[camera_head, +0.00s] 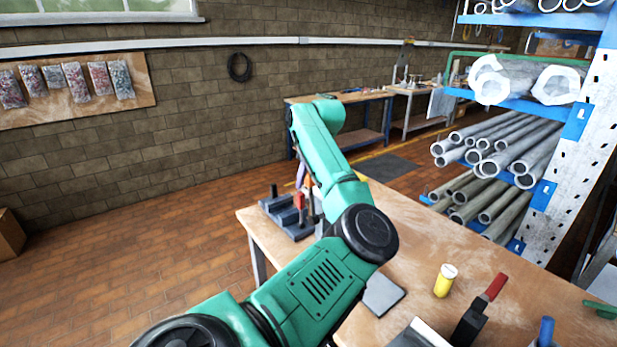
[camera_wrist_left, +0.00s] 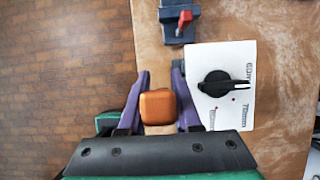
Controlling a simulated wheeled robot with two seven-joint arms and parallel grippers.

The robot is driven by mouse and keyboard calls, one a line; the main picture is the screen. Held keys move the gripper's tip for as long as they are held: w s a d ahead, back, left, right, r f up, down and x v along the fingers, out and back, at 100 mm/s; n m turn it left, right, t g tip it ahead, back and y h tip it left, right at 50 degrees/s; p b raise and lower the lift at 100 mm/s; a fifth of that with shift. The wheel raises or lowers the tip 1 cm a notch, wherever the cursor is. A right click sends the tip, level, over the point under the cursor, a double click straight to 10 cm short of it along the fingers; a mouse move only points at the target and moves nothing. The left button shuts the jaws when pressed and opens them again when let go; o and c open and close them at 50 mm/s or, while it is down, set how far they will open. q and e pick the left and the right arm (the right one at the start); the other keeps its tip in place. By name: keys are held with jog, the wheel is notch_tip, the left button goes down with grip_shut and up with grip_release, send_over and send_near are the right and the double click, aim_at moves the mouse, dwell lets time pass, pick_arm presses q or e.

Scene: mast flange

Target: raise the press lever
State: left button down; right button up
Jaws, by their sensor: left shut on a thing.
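My left gripper (camera_wrist_left: 161,72), with purple fingers, is shut on an orange rounded grip (camera_wrist_left: 158,106) in the left wrist view. I take the grip for the handle end of the press lever, but the rest of the lever is hidden below it. In the head view my green left arm reaches over the table, and the purple fingers and a bit of orange (camera_head: 308,181) show small beyond it. The arm hides most of what lies there. My right gripper is not in view.
A dark fixture with a red handle (camera_wrist_left: 184,18) and a white panel with a black dial (camera_wrist_left: 214,84) are close to the gripper. On the table (camera_head: 405,215) stand a yellow cylinder (camera_head: 444,281) and a red-handled clamp (camera_head: 478,311). A pipe rack (camera_head: 560,175) stands right.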

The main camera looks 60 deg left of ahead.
pick_arm(q)
jog(key=shift+f, duration=0.25)
jog(key=c, duration=0.6)
grip_release()
jog(key=v, duration=0.2)
jog(key=b+v, duration=0.1)
jog(key=v, duration=0.1)
jog(key=b+v, duration=0.1)
jog(key=v, duration=0.1)
jog(key=shift+a+r, duration=0.2)
jog(key=shift+r, duration=0.05)
jog(key=v, duration=0.8)
jog(key=shift+a, duration=0.2)
